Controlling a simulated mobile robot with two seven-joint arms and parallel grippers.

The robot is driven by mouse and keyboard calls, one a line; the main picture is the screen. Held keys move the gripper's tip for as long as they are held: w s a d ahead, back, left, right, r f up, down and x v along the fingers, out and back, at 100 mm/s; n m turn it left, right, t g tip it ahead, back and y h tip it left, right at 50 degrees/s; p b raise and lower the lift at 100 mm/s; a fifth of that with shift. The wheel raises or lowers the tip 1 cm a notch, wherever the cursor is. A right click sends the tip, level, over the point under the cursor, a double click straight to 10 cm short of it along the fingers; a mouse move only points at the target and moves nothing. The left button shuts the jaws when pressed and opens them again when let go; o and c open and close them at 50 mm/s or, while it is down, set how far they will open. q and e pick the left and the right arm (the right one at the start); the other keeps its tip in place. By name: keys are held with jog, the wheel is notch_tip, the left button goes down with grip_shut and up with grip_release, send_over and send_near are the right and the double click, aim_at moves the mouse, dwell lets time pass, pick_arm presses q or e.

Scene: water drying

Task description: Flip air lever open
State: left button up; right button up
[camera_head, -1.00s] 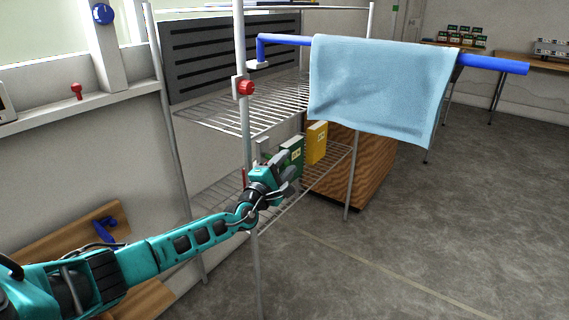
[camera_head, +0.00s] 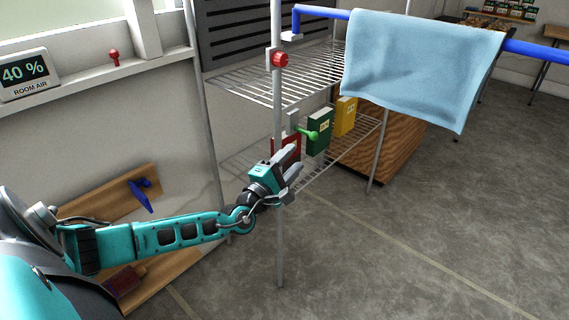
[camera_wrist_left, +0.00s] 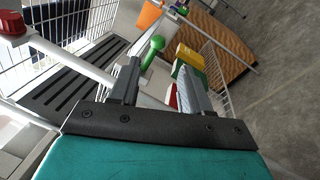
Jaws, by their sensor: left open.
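A lever with a green ball knob (camera_head: 312,135) sticks out from the rack's front post, above and right of my left gripper (camera_head: 293,166) in the head view. In the left wrist view, the green knob (camera_wrist_left: 156,43) appears between and beyond the fingertips of my open gripper (camera_wrist_left: 158,65). The fingers look empty and apart from the knob. A red knob (camera_head: 278,59) sits higher on the same post. A blue lever (camera_head: 141,193) is on a wooden board at the left. I see no label telling which is the air lever. My right gripper is out of view.
Red (camera_head: 286,150), green (camera_head: 320,131) and yellow (camera_head: 346,116) boxes stand on the wire rack's lower shelf, close to the gripper. A blue towel (camera_head: 422,68) hangs on a blue bar at right. A display (camera_head: 24,74) reads 40 %, ROOM AIR.

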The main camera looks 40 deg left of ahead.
pick_arm(q)
jog(key=shift+s+f, duration=0.2)
jog(key=shift+s, duration=1.05)
